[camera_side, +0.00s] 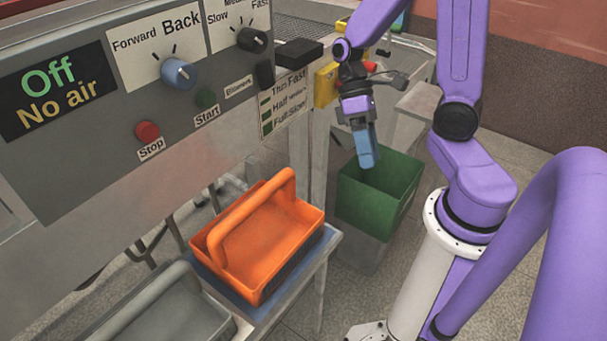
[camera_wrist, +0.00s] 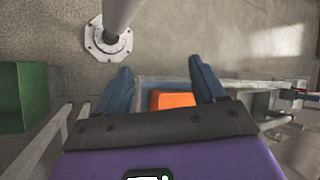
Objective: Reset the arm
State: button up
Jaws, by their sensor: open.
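My gripper (camera_side: 366,158) hangs from my purple arm at upper right in the side view, its blue fingers pointing down. It is above or just in front of the green bin (camera_side: 378,192); the exact depth is hard to tell. In the wrist view my gripper (camera_wrist: 162,85) has its two blue fingers well apart, with nothing held between them. The green bin also shows at the left edge of the wrist view (camera_wrist: 24,97). The orange tray with a handle (camera_wrist: 173,100) shows between the fingers, farther off.
The orange tray (camera_side: 262,240) and a grey tray (camera_side: 165,310) stand on a low table (camera_side: 318,250). The grey control panel (camera_side: 110,110) with knobs and buttons fills the upper left. A yellow box (camera_side: 326,85) is close to my wrist. Bare floor (camera_side: 470,245) lies around my base.

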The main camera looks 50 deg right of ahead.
jog(key=s+a+r+n+t+h, duration=0.3)
jog(key=s+a+r+n+t, duration=0.1)
jog(key=n, duration=0.4)
jog(key=shift+s+a+t+h, duration=0.3)
jog(key=shift+s+a+t, duration=0.45)
jog(key=shift+t, duration=0.45)
